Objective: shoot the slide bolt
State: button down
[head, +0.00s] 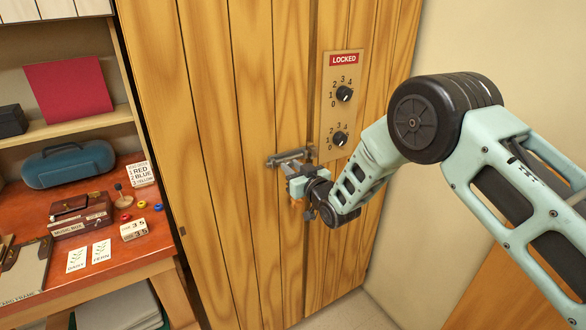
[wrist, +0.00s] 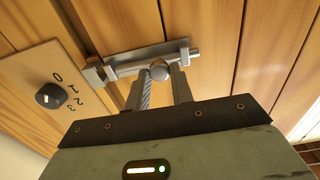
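A grey metal slide bolt (head: 290,157) is mounted across the wooden cabinet door near the door seam. In the wrist view the slide bolt (wrist: 140,58) runs across the top, with its rod end showing at the right and a bracket (wrist: 95,76) at the left. Its round knob (wrist: 159,70) sits between my fingertips. My gripper (head: 294,180) hides the knob in the head view. I cannot tell how far the rod enters the bracket.
A panel (head: 341,100) with a red LOCKED sign and two dials is above and right of the bolt, close to my wrist. A desk (head: 85,235) with a music box, blue case and cards stands left. A plain wall (head: 455,60) is at right.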

aim_at(299, 156)
jog(key=w+d+b, duration=0.1)
jog(key=d, duration=0.1)
jog(key=w+d+b, duration=0.1)
jog(key=shift+w+d+f+b, duration=0.1)
jog(key=shift+w+d+b, duration=0.2)
jog(key=shift+d+b, duration=0.1)
jog(key=shift+w+d, duration=0.1)
jog(key=shift+d, duration=0.1)
jog(key=c, duration=1.2)
grip_release()
jog(key=shift+d, duration=0.1)
jog(key=b+v, duration=0.5)
jog(key=v, duration=1.2)
jog(key=shift+b, duration=0.4)
